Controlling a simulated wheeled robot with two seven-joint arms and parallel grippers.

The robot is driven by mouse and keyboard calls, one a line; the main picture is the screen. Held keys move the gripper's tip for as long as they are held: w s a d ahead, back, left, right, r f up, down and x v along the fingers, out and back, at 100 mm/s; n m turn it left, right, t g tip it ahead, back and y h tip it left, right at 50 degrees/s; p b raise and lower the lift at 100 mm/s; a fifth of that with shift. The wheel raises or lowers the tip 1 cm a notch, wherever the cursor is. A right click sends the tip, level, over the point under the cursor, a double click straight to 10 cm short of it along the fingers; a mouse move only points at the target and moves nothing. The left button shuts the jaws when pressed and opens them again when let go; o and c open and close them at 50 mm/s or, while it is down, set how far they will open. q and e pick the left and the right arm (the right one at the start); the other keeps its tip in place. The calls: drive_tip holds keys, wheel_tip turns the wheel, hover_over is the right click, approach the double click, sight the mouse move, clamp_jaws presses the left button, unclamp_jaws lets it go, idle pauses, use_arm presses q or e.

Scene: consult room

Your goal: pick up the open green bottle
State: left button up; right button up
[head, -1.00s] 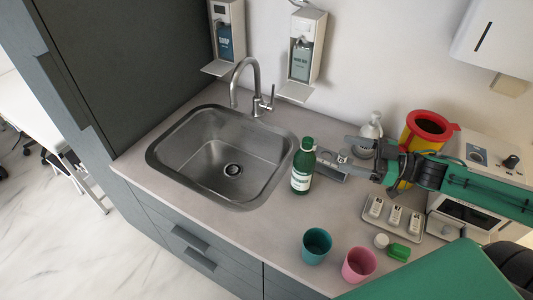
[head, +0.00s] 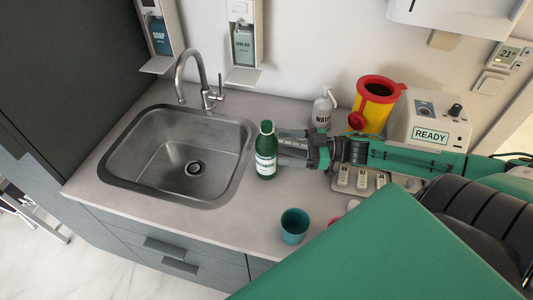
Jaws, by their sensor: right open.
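The green bottle (head: 266,151) with a white label stands upright on the counter, just right of the sink. Whether its mouth is uncapped is too small to tell. My right gripper (head: 283,147) reaches in from the right at the bottle's height. It is open and empty, with its fingertips close to the bottle's right side. I cannot tell whether they touch it or reach around it. My left gripper is out of view.
The sink (head: 185,160) with its tap (head: 187,70) lies left of the bottle. A teal cup (head: 294,226) stands in front. Behind my right arm are a pump bottle (head: 322,108), a yellow bin with a red lid (head: 372,105) and a white device (head: 428,118).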

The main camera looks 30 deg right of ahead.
sight(274, 146)
drive_tip(key=shift+p+x, duration=0.45)
drive_tip(key=shift+x, duration=2.6)
drive_tip(key=c, duration=1.2)
